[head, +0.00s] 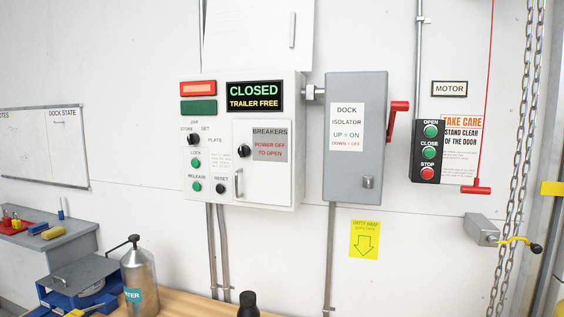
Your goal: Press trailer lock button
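The lock button (196,163) is a small green round button under a LOCK label, low on the left of the white control box (290,185) on the wall. A second green button (196,187) sits below it under a RELEASE label. A black reset button (221,188) is to its right. The display (254,97) on the box reads CLOSED, TRAILER FREE. Above left, the red lamp (198,89) looks bright and the green lamp (198,107) looks dark. My gripper is not in view.
A grey isolator box (377,150) with a red handle (398,113) is to the right. Further right is the motor station (429,151). Below, a wooden bench (190,304) holds a metal water bottle (139,280) and a dark bottle-like object (248,305).

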